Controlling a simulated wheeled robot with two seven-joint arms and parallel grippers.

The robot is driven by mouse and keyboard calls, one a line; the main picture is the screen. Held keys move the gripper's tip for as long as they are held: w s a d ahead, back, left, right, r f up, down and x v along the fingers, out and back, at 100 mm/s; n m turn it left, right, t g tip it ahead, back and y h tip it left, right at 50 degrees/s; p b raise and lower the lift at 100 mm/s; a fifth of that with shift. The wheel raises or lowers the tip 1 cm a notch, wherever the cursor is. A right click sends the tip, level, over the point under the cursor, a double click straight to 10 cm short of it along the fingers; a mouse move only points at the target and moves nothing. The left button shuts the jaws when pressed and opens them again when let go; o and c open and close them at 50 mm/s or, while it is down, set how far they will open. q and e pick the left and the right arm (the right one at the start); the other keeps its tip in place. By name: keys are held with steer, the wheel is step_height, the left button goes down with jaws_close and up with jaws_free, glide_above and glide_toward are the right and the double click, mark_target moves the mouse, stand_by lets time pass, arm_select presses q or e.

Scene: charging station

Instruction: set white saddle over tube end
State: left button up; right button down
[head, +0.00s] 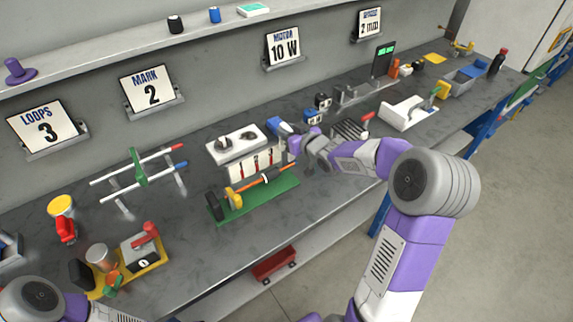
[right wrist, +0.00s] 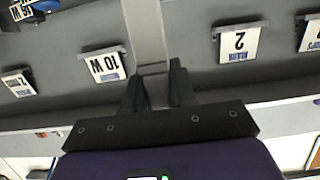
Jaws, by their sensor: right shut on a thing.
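My right gripper (head: 291,146) is low over the bench at the right end of a green stand. It is mostly hidden by my wrist in the head view. In the right wrist view the dark fingers (right wrist: 157,90) are closed on a pale grey-white piece (right wrist: 150,45), which looks like the white saddle.
A white block with round recesses (head: 236,139) stands behind the tube. A blue piece (head: 278,125) is near my right wrist. A rod stand (head: 140,168) and a yellow board (head: 150,264) are to the left. The bench front between them is clear.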

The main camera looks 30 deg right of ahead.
mark_target(292, 160)
step_height(292, 160, down, 11)
steer(key=b, duration=0.3)
steer(key=shift+f, duration=0.1)
steer(key=c, duration=1.4)
jaws_free()
steer(key=shift+f, duration=0.15)
steer(key=o, duration=0.5)
steer(key=shift+r, duration=0.2)
